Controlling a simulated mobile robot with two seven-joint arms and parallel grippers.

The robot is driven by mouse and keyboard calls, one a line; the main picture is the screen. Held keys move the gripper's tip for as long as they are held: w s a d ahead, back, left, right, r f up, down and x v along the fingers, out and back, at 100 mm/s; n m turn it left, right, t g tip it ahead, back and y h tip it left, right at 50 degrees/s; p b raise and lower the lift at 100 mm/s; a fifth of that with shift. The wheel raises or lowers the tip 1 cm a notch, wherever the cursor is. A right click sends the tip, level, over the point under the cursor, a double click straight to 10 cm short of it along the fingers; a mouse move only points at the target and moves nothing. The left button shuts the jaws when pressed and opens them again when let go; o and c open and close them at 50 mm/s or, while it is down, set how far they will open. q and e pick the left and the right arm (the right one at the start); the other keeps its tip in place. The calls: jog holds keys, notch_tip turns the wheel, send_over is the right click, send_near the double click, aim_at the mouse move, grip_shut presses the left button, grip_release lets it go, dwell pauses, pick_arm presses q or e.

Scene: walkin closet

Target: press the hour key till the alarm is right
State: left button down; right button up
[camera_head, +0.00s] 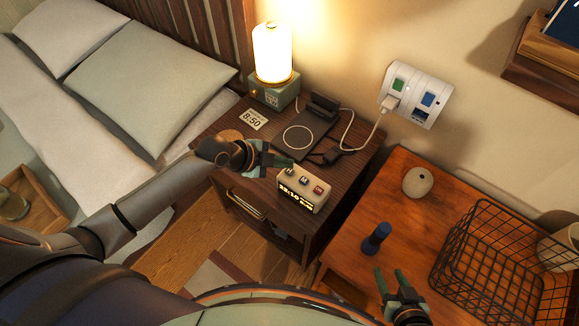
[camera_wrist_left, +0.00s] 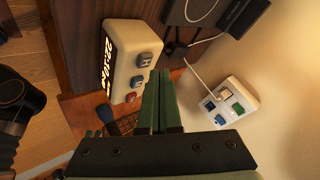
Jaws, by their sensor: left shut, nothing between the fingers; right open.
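The cream alarm clock (camera_head: 297,198) stands at the front right of the dark nightstand. Its lit display seems to read 22:10, with small, unclear text beside it. Its top has two dark keys, the left one (camera_head: 291,171) seemingly marked H and the middle one M, plus a red key (camera_head: 319,190). A card (camera_head: 253,119) on the nightstand reads 8:50. My left gripper (camera_head: 287,162) is shut and empty, its tips close to the H key; contact is unclear. The left wrist view shows the shut fingers (camera_wrist_left: 160,95) beside the clock (camera_wrist_left: 122,50). My right gripper (camera_head: 388,280) is open and empty over the orange table.
A lit lamp (camera_head: 273,60) and a black charging pad (camera_head: 300,137) with a cable stand behind the clock. A wall socket (camera_head: 416,95) is above. The orange table (camera_head: 390,180) holds a dark blue object (camera_head: 376,239), a pale round object (camera_head: 417,181) and a wire basket (camera_head: 500,260).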

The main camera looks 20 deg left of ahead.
aim_at(285, 173)
pick_arm(q)
notch_tip(285, 173, up, 5)
jog(key=p, duration=0.4)
pick_arm(e)
notch_tip(285, 173, up, 4)
jog(key=shift+r, duration=0.2)
dwell(0.4)
